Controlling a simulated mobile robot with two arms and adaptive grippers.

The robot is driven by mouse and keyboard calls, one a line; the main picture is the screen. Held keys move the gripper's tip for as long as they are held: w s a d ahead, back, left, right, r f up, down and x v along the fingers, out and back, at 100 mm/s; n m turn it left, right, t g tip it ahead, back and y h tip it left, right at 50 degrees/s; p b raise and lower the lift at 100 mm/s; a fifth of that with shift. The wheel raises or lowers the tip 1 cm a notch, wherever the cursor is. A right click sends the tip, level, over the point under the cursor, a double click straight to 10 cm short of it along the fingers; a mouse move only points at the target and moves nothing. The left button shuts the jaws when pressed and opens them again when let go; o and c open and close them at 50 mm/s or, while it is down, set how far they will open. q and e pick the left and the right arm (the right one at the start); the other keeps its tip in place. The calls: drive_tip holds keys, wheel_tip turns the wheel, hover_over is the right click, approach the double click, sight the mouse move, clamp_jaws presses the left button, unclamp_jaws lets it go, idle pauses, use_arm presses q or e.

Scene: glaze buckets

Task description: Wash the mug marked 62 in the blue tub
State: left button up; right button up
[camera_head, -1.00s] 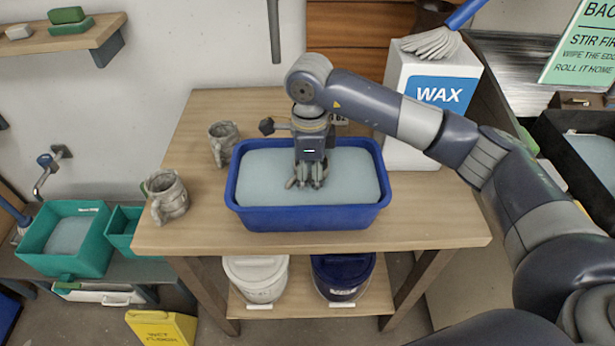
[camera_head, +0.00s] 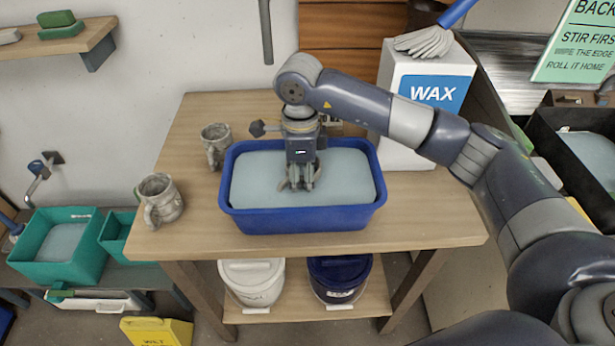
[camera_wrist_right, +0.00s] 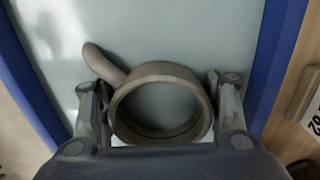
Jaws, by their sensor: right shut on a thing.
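My right gripper (camera_head: 302,180) reaches down into the blue tub (camera_head: 303,221), which is filled with pale liquid. It is shut on a grey-brown mug, seen from above in the right wrist view (camera_wrist_right: 165,70). The mug's round rim sits between the two fingers and its handle (camera_wrist_right: 103,64) points up and left in that view. In the head view the gripper mostly hides this mug, which is low at the liquid's surface. I cannot see a number on the mug; how deep it sits is unclear. My left gripper is out of view.
Two mottled grey mugs stand on the wooden table (camera_head: 430,225): one left of the tub (camera_head: 162,199), one at its back left (camera_head: 215,146). A white WAX box (camera_head: 410,145) stands right of the tub. A card (camera_wrist_right: 312,115) lies beside the tub. Lidded buckets (camera_head: 253,283) are below.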

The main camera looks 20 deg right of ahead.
drive_tip(key=shift+d, duration=0.1)
drive_tip(key=shift+d+b, duration=0.3)
drive_tip(key=shift+d, duration=0.8)
drive_tip(key=shift+a, duration=0.1)
drive_tip(key=shift+a, duration=1.15)
drive_tip(key=shift+d, duration=0.1)
drive_tip(key=shift+d+b, duration=0.45)
drive_tip(key=shift+d, duration=0.7)
